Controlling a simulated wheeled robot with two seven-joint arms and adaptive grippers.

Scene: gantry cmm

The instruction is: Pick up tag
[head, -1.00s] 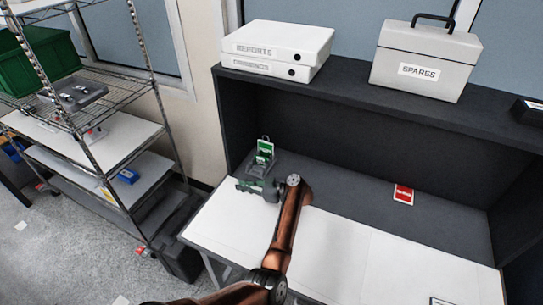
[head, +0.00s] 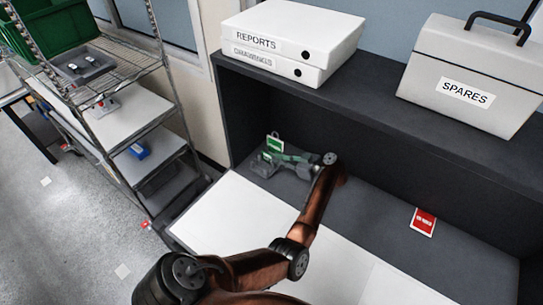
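A green tag (head: 275,142) with a white edge stands upright in a small grey holder (head: 262,168) at the back left of the desk. A red tag (head: 423,222) with white lettering lies on the dark desk surface to the right. My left gripper (head: 270,156) is at the grey holder, its fingers pointing left just in front of and below the green tag. It overlaps the holder in the picture, and I cannot tell whether the fingers are apart or touch the tag. My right gripper is out of view.
The desk (head: 230,215) has a white front part, largely clear. A dark shelf above it carries white binders (head: 290,45) and a grey SPARES box (head: 470,75). A wire rack (head: 110,75) with a green bin (head: 45,25) stands left.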

